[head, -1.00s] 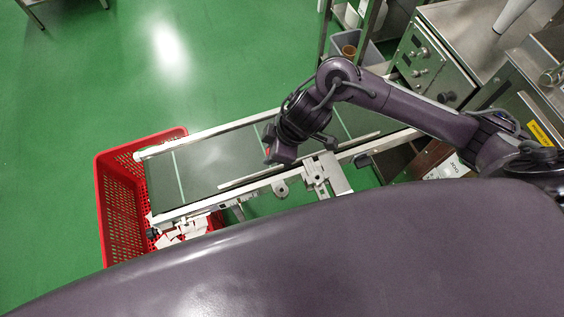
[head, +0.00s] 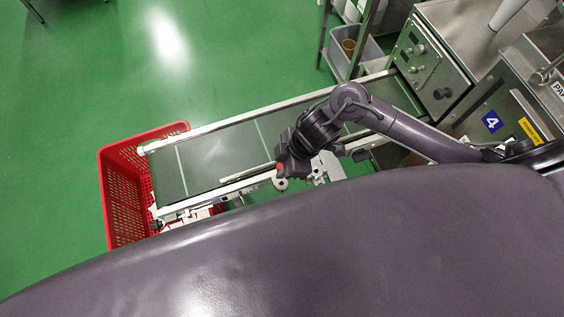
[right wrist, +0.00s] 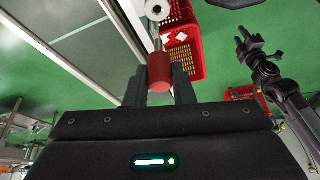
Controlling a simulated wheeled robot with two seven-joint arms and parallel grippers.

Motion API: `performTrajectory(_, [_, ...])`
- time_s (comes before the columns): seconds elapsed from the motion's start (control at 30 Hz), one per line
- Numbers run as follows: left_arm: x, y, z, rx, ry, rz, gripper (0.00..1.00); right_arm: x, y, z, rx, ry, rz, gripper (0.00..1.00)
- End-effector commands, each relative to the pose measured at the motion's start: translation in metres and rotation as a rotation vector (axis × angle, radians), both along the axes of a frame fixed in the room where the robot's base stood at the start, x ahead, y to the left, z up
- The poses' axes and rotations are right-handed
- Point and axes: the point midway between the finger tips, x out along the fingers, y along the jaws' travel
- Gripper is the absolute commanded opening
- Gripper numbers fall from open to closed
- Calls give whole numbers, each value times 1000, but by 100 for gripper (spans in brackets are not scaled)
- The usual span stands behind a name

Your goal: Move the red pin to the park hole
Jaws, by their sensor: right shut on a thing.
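My right gripper (head: 284,168) is shut on the red pin. The pin's red head (right wrist: 159,75) sits between the two dark fingers in the right wrist view, with a pale shaft beyond it. In the head view the red head (head: 279,166) shows at the fingertips, over the conveyor's near rail. A white round tab with a dark hole (right wrist: 157,10) lies just beyond the shaft; it also shows below the gripper in the head view (head: 281,184). I cannot tell whether the shaft's tip touches it. A dark gripper, seemingly my left one (right wrist: 261,50), is small at the right.
The conveyor belt (head: 215,153) runs under my right arm. A red crate (head: 122,190) stands at its left end and holds white packets. Steel machines (head: 440,65) stand at the right. Green floor lies open at the upper left.

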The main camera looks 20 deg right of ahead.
Motion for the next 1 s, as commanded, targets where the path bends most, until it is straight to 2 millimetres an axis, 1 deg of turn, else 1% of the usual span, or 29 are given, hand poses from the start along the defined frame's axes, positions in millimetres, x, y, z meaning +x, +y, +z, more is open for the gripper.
performTrajectory(0.03, [2,0,-4,0,-3,0,36,0,0,-6,0,1,-1,0])
performTrajectory(0.13, [4,0,-11,-1,-7,1,36,0,0,-14,-1,1,-1,0])
performTrajectory(0.53, [5,0,-37,0,-8,2,36,-1,0,-52,0,2,0,0])
performTrajectory(0.7, [5,0,-41,0,-8,2,36,0,0,-58,0,1,-1,0])
performTrajectory(1.0, [5,0,-41,0,-7,2,36,0,0,-58,0,1,0,0])
